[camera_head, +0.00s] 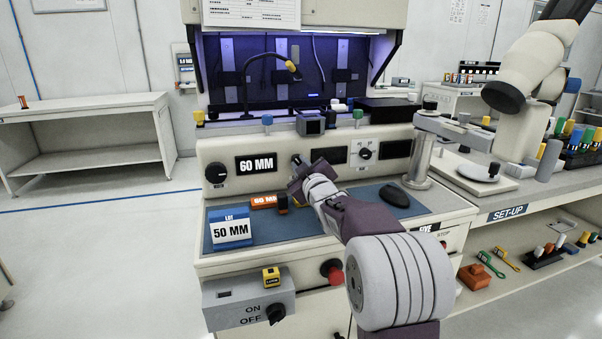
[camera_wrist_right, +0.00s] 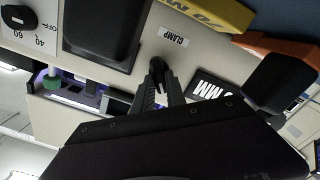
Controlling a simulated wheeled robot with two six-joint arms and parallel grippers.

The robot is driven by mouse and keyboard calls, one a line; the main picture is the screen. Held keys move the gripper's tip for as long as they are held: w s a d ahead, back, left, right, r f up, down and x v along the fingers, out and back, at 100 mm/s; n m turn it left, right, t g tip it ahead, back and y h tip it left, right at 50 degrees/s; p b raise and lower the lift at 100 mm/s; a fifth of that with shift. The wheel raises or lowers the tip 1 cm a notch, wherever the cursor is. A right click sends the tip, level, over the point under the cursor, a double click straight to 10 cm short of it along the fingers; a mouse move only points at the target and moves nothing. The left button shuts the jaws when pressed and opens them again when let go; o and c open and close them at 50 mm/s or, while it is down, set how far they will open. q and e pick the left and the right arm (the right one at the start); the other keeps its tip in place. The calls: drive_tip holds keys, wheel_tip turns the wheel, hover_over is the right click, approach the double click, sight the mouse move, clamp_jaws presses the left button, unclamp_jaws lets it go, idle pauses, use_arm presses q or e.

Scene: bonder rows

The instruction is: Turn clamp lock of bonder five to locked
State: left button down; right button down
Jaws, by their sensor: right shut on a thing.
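The bonder marked FIVE (camera_head: 425,228) is the pale bench-like machine in the middle of the head view. My right gripper (camera_head: 300,172) is at its front panel, just right of the 60 MM display (camera_head: 256,163). In the right wrist view the gripper (camera_wrist_right: 158,90) is shut on the dark clamp lock knob (camera_wrist_right: 157,68), below the CLAMP label (camera_wrist_right: 172,38). The knob's pointer and lock markings are mostly hidden, so I cannot tell its setting. My left gripper is not in view.
A blue mat on the bonder holds a 50 MM lot card (camera_head: 231,231), an orange block (camera_head: 263,202) and a black mouse (camera_head: 395,195). An ON/OFF box (camera_head: 225,314) and red button (camera_head: 331,272) are below. Floor at left is clear.

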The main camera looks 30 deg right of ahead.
drive_tip(key=n+b, duration=0.1)
drive_tip(key=n, duration=0.1)
drive_tip(key=n+b, duration=0.3)
drive_tip(key=shift+f+n, duration=0.3)
drive_tip(key=shift+f, duration=0.05)
drive_tip(key=shift+a+n+b, duration=0.1)
drive_tip(key=shift+n+b, duration=0.6)
drive_tip(key=shift+n, duration=0.5)
drive_tip(key=shift+n+b, duration=0.6)
drive_tip(key=shift+n, duration=0.9)
drive_tip(key=c, duration=1.4)
unclamp_jaws()
drive_tip(key=shift+o, duration=0.2)
drive_tip(key=v, duration=0.9)
drive_tip(key=shift+p, duration=0.3)
